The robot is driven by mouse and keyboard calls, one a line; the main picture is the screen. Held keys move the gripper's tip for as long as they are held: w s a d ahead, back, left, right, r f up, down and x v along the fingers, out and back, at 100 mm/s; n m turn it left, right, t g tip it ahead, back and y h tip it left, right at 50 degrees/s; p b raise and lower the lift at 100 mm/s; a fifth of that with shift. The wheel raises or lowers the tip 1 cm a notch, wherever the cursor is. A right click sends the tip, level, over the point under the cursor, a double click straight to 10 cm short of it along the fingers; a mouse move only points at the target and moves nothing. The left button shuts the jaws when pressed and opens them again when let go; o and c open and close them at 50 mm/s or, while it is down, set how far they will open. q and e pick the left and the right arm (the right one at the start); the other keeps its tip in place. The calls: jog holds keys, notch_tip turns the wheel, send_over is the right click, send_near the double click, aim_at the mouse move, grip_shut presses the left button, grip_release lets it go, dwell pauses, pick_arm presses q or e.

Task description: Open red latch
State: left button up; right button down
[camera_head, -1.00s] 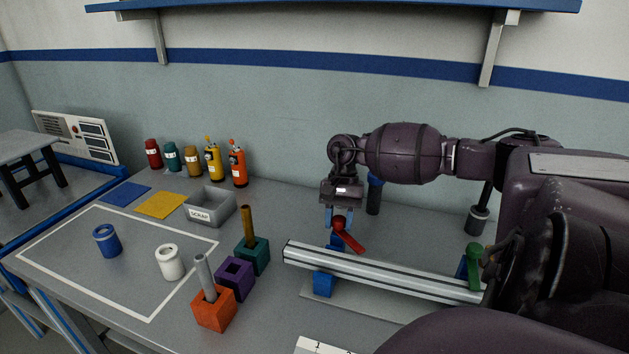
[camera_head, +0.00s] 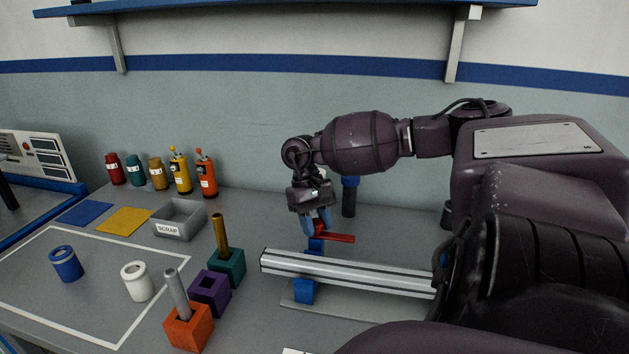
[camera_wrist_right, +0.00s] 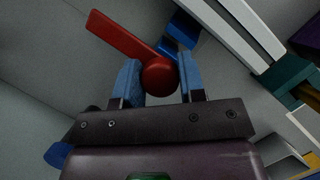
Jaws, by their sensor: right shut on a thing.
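The red latch (camera_head: 338,238) sits at the blue clamp (camera_head: 314,246) behind the silver rail (camera_head: 340,272). Its lever points right, nearly level in the head view. My right gripper (camera_head: 318,222) comes down from above and is shut on the round red hub of the latch. In the right wrist view, the blue fingertips of the gripper (camera_wrist_right: 160,80) stand on both sides of that hub, and the red lever (camera_wrist_right: 122,36) extends up and left. My left gripper is not in view.
Orange (camera_head: 188,328), purple (camera_head: 211,291) and teal (camera_head: 226,267) blocks stand left of the rail. A grey scrap bin (camera_head: 179,221) and several bottles are farther back. A blue-topped post (camera_head: 349,197) stands behind the gripper. My right arm hides the rail's right end.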

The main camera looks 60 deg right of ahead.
dwell(0.4)
jog(key=c, duration=0.7)
grip_release()
jog(key=v, duration=1.1)
